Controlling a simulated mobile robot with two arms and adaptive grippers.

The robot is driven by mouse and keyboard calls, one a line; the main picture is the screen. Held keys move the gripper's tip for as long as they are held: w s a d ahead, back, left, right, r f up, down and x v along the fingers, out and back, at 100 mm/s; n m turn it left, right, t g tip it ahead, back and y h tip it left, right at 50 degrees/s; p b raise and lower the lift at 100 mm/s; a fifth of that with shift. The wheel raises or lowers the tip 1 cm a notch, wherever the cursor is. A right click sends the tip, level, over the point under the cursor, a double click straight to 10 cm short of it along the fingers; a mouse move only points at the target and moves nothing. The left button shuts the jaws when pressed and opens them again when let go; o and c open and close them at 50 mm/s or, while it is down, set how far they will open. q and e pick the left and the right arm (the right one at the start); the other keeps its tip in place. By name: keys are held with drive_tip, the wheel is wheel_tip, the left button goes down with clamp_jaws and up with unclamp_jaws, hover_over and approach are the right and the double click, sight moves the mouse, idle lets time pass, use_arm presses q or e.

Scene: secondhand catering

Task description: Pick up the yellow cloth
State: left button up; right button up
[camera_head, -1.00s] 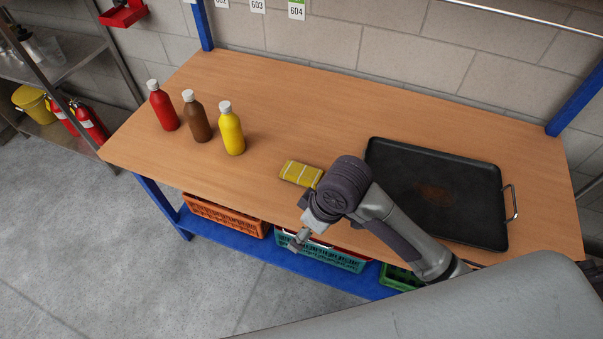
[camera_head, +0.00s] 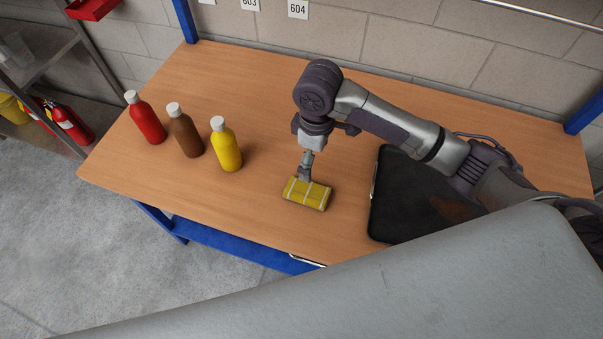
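The yellow cloth (camera_head: 307,194) is a folded, flat block with pale stripes. It lies on the wooden table near the middle of the front half. My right gripper (camera_head: 305,174) reaches in from the right and points down at the cloth's far edge. Its fingertips overlap that edge in the picture. I cannot tell whether they touch the cloth or whether the fingers are open. My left gripper is not in view.
Red (camera_head: 146,119), brown (camera_head: 186,133) and yellow (camera_head: 226,146) bottles stand upright to the left. A black tray (camera_head: 396,205) lies to the right, partly hidden by my arm. The wooden tabletop (camera_head: 255,105) is clear behind the cloth.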

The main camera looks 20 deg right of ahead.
hover_over(309, 191)
drive_tip(key=f, duration=0.5)
drive_tip(key=d+f, duration=0.1)
drive_tip(key=f, duration=0.1)
drive_tip(key=shift+f+p, duration=0.3)
drive_tip(key=shift+p, duration=0.05)
drive_tip(key=shift+w+f, duration=0.1)
drive_tip(key=shift+f, duration=0.15)
drive_tip(key=shift+a+f+p, duration=0.35)
drive_tip(key=shift+f+p, duration=0.1)
drive_tip(key=shift+f, duration=0.4)
wheel_tip(309, 191, down, 2)
drive_tip(key=shift+a+f, duration=0.15)
drive_tip(key=shift+f, duration=0.55)
drive_tip(key=c, duration=1.2)
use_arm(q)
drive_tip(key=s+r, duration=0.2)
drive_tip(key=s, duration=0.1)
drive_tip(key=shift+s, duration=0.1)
